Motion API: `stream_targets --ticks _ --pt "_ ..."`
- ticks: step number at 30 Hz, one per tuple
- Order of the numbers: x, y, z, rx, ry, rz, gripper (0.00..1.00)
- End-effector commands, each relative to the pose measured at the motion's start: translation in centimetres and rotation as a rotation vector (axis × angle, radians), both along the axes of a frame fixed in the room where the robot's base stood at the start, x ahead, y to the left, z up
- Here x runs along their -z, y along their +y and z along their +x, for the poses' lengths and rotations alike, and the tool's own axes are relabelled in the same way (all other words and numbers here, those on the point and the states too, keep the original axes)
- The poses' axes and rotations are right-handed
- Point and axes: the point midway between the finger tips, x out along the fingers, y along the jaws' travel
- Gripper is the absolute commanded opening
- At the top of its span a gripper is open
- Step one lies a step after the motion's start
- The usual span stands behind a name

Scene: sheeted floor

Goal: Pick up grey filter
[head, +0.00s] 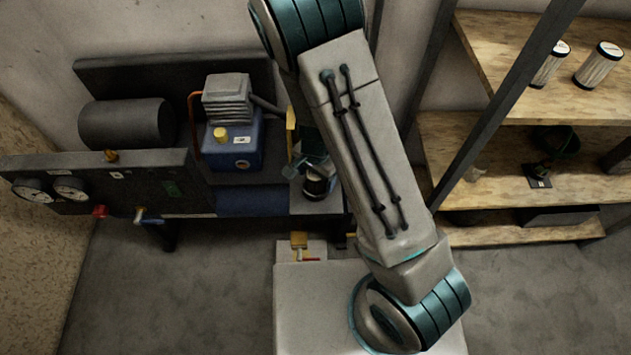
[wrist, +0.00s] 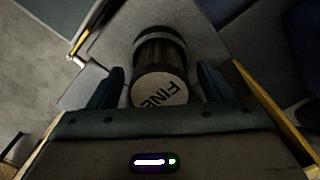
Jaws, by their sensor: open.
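A cylindrical filter (wrist: 160,62) with a dark body, a pale band and a light round end marked "FINE" stands on a grey surface in the wrist view. In the head view the filter (head: 318,186) is on the right end of the bench, partly hidden by my arm and gripper. My gripper (wrist: 160,88) is open, with one dark finger on each side of the filter's marked end. Small gaps seem to show between fingers and filter. In the head view my gripper (head: 308,165) is just above the filter, mostly hidden behind my arm.
A blue compressor (head: 235,148) and a dark tank (head: 126,124) are left of the filter. A gauge panel (head: 100,183) stands at the front left. Wooden shelves (head: 480,130) at right hold two pale canisters (head: 598,65) (head: 550,65). Bare floor (head: 540,295) is at lower right.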

Motion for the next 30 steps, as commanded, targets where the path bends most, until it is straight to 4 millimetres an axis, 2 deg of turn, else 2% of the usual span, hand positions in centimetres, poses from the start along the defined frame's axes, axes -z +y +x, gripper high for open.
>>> stream_targets --ticks 3,4,9,20,25,29,30 --pt "-0.1 0.0 0.0 0.0 0.0 0.0 0.73" --pt "-0.1 0.0 0.0 0.0 0.0 0.0 0.68" --pt "-0.1 0.0 0.0 0.0 0.0 0.0 0.24" --pt "-0.4 0.0 0.0 -0.001 -0.001 0.001 0.24" --pt "-2.1 0.0 0.1 -0.001 -0.002 0.001 0.24" --pt "-4.4 0.1 0.1 -0.002 -0.004 0.002 0.24" --pt "-4.8 -0.6 0.1 0.004 -0.002 0.001 0.24"
